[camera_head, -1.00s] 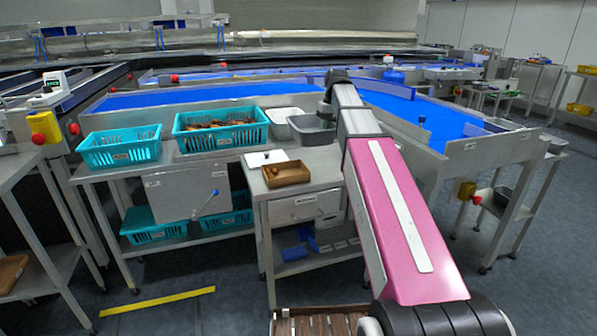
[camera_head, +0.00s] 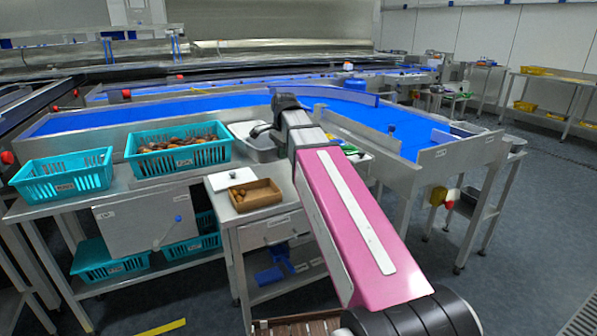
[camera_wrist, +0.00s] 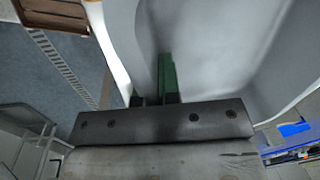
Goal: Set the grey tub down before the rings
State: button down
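The grey tub (camera_head: 262,151) is in the head view, just left of the end of my arm, behind the small steel table. My gripper (camera_head: 271,131) is at its near right rim, partly hidden by my wrist. In the wrist view my gripper (camera_wrist: 155,98) straddles a pale grey wall of the tub (camera_wrist: 215,60), with a green strip along the right finger. The fingers look closed on this wall. Floor shows beside the tub there, so it appears held up; its underside is hidden. I cannot make out any rings.
A small wooden box (camera_head: 256,196) and a white board (camera_head: 231,179) lie on the steel table. A teal crate of dates (camera_head: 180,160) and another teal crate (camera_head: 62,178) stand left. The blue conveyor (camera_head: 400,137) runs behind.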

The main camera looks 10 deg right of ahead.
jog(key=shift+a+f+m, duration=0.1)
jog(key=shift+a+m, duration=0.15)
jog(key=shift+m, duration=0.45)
jog(key=shift+w+d+f, duration=0.1)
jog(key=shift+w, duration=0.05)
jog(key=w+d+f, duration=0.2)
jog(key=d, duration=0.1)
jog(key=w+d+f, duration=0.2)
jog(key=d, duration=0.1)
jog(key=w+d+f, duration=0.2)
jog(key=d, duration=0.1)
jog(key=shift+d+f, duration=0.3)
jog(key=shift+f, duration=2.15)
jog(key=shift+f, duration=0.15)
jog(key=c, duration=1.3)
grip_release()
jog(key=shift+c, duration=0.2)
notch_tip(320, 180, up, 12)
jog(key=s, duration=0.1)
jog(key=shift+s+d, duration=0.25)
